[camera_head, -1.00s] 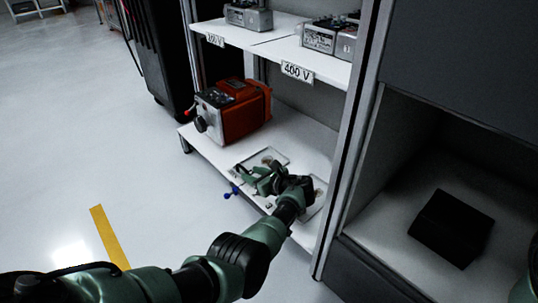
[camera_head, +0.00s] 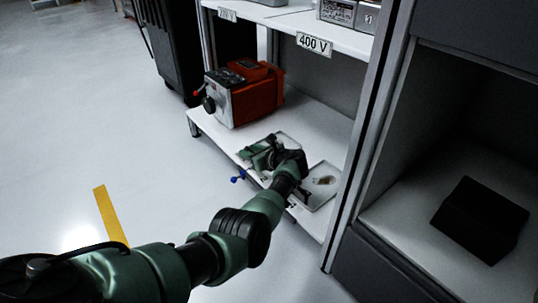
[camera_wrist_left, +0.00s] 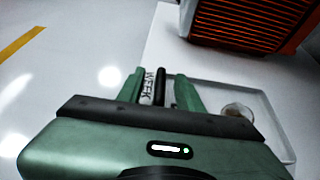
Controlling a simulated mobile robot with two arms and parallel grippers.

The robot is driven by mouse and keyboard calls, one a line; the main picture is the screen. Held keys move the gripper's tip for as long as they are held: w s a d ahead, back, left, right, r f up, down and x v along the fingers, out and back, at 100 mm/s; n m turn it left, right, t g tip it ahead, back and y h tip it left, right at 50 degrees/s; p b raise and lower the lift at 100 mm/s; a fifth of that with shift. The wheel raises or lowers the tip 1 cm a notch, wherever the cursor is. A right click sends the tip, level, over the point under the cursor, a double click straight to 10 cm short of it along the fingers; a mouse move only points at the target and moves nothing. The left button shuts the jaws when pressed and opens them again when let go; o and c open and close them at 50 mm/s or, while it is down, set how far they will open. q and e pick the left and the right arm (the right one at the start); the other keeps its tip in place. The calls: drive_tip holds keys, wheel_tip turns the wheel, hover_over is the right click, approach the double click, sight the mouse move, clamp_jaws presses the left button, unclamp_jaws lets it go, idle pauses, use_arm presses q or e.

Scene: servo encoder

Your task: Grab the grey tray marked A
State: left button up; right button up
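Two shallow grey trays sit on the lower white shelf. The nearer-right tray (camera_head: 327,197) has a small brownish patch in it. The other tray (camera_head: 291,142) lies further back, partly hidden by my left gripper (camera_head: 260,158). No letter A is readable on either. In the left wrist view, a tray (camera_wrist_left: 262,92) with a round item in it lies right of my left gripper (camera_wrist_left: 160,88). The gripper's green fingers are spread, and a white label reading "WEEK" (camera_wrist_left: 148,88) and a dark upright part show between them. Contact cannot be told. My right gripper is out of view.
An orange-red device (camera_head: 246,92) stands on the same shelf, left of the trays. A blue knob (camera_head: 238,178) shows by the shelf's front edge. The shelf marked 400 V (camera_head: 314,44) is above. A black block (camera_head: 480,220) lies in the right-hand compartment.

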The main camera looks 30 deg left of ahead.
use_arm(q)
clamp_jaws()
idle(1.4)
